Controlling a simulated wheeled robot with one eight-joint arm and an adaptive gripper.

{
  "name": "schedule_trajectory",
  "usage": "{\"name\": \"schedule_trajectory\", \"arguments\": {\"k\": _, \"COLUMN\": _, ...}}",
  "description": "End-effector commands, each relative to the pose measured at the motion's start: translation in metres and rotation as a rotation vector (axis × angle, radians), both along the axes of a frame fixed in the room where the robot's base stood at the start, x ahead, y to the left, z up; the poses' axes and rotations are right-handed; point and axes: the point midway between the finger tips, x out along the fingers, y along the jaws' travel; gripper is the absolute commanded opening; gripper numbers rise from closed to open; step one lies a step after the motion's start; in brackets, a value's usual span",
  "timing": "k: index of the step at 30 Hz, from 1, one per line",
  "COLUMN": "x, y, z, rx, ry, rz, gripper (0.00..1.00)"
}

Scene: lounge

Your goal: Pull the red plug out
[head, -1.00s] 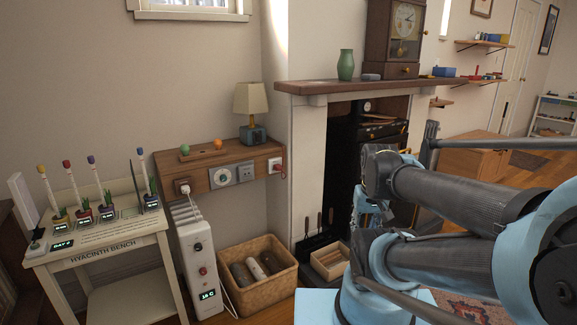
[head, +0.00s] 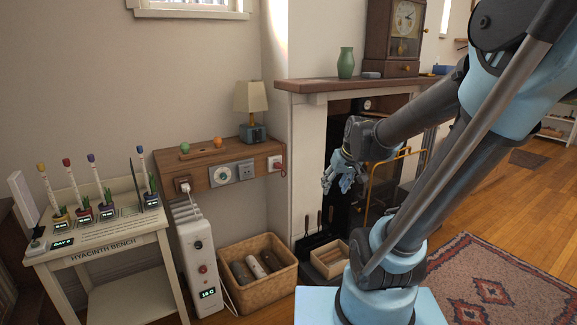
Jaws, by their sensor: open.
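The red plug (head: 282,167) sits in the white socket (head: 274,163) at the right end of the wooden wall shelf (head: 216,176). A thin red cord seems to hang from it. My gripper (head: 328,185) is open and empty, in front of the fireplace. It is to the right of the red plug and a little lower in the picture, clearly apart from it. A second plug (head: 184,187), pale, is in the brown socket at the shelf's left end, above the white heater.
The white heater (head: 197,265) stands under the shelf's left end. A wicker basket of logs (head: 291,287) is below the shelf, beside a wooden tray (head: 323,270). A lamp (head: 251,100) stands on the shelf. The hyacinth bench (head: 122,229) is at left; the mantel (head: 310,86) juts out at right.

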Motion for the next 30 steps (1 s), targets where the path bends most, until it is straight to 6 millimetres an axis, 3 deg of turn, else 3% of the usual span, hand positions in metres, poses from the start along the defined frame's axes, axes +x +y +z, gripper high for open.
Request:
{"name": "schedule_trajectory", "arguments": {"k": 3, "x": 0.036, "y": 0.016, "z": 0.005, "rx": 0.020, "ry": -0.050, "rz": 0.040, "gripper": 0.47}}
{"name": "schedule_trajectory", "arguments": {"k": 14, "x": 0.139, "y": 0.068, "z": 0.006, "rx": 0.079, "ry": -0.209, "rz": 0.148, "gripper": 0.47}}
{"name": "schedule_trajectory", "arguments": {"k": 30, "x": 0.270, "y": 0.149, "z": -0.030, "rx": 0.150, "ry": -0.445, "rz": 0.260, "gripper": 0.47}}
